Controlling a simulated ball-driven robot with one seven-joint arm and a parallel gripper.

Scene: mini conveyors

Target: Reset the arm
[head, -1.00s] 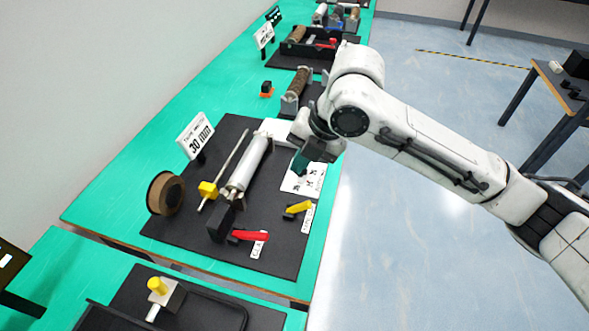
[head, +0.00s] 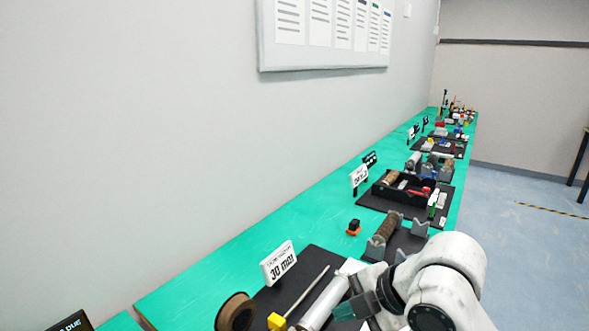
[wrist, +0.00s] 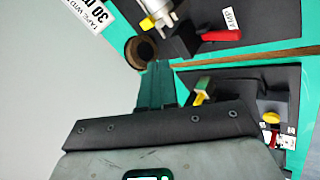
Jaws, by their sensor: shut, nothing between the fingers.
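My gripper (head: 352,304) is at the bottom of the head view, above the near black mat with the white roller. In the wrist view my gripper (wrist: 155,72) shows as dark green fingers pressed together, with nothing between them. The white arm (head: 445,280) is bent at the lower right of the head view. The gripper is over the bench and holds nothing; in the wrist view its tips show beside the brown tape roll (wrist: 140,52).
A green bench (head: 215,278) runs along the wall with several black mats of parts.

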